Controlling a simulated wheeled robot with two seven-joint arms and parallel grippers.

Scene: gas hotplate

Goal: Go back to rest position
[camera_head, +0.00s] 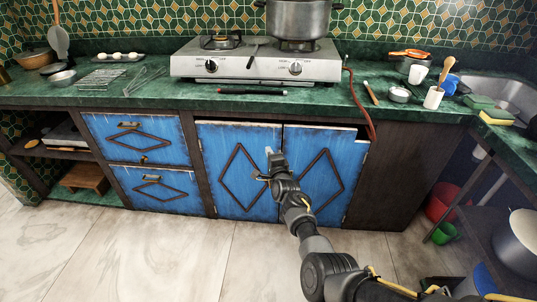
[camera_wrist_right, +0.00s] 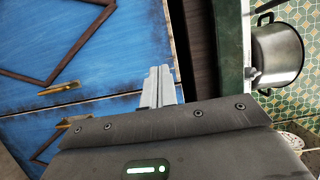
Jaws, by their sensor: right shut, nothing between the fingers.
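My right gripper (camera_head: 272,160) is shut and empty in front of the blue cabinet doors (camera_head: 233,184) below the counter. Its closed grey fingers also show in the right wrist view (camera_wrist_right: 158,88), beside the blue cabinet front (camera_wrist_right: 90,60). A brass handle (camera_wrist_right: 60,89) shows to their left there. In the head view the right arm reaches up from the bottom right to the doors. I cannot tell whether the fingers touch the door. My left gripper is not in view.
A gas hotplate (camera_head: 256,66) with a metal pot (camera_head: 298,20) stands on the green counter (camera_head: 200,105). A red hose (camera_head: 357,100) hangs over the counter edge at right. Closed blue drawers (camera_head: 137,139) are at left. The light tiled floor (camera_head: 150,260) is clear in front.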

